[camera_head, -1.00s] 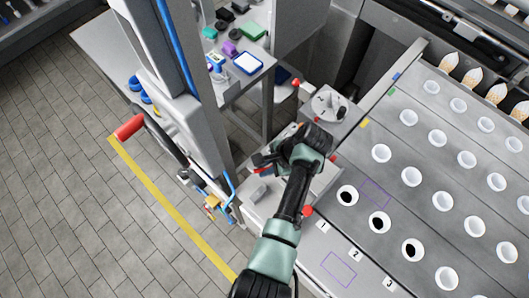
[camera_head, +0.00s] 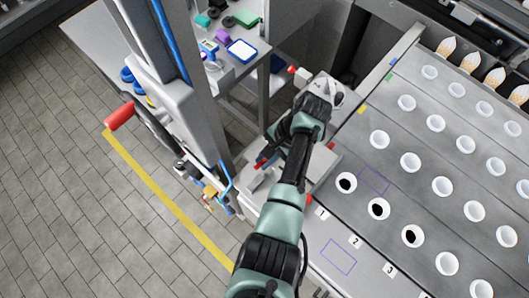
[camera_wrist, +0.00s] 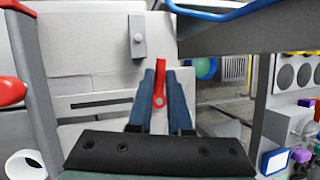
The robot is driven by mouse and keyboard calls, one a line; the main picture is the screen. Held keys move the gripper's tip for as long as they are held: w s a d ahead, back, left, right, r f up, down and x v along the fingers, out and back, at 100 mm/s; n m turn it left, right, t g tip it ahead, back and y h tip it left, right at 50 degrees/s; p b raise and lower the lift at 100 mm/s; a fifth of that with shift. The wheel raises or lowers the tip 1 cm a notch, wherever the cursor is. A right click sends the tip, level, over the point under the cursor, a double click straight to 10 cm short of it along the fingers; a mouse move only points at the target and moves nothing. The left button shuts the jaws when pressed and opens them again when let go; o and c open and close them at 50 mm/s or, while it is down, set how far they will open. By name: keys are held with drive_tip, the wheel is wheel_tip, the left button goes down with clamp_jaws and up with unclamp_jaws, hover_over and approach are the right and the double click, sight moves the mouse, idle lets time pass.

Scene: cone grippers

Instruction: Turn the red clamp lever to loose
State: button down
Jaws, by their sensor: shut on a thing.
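The red clamp lever (camera_wrist: 160,84) stands upright in the middle of the wrist view, with a round pale pivot or bolt at its lower end. My gripper (camera_wrist: 161,88) has its two blue fingers on either side of the lever, shut on it. The fingers hide part of the lever's sides. In the head view my gripper (camera_head: 266,161) is small and partly covered by my wrist, beside the grey machine housing (camera_head: 323,172). The lever's exact angle cannot be told there.
A deck with rows of white cups (camera_head: 410,162) lies to the right. Red knobs (camera_head: 331,145) sit near my wrist. In the wrist view a blue bar (camera_wrist: 225,14) crosses the top.

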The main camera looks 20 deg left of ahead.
drive_tip(key=c, duration=0.8)
unclamp_jaws()
drive_tip(key=shift+c, duration=0.2)
drive_tip(key=p+v, duration=0.1)
drive_tip(key=v, duration=1.2)
drive_tip(key=shift+p, duration=0.3)
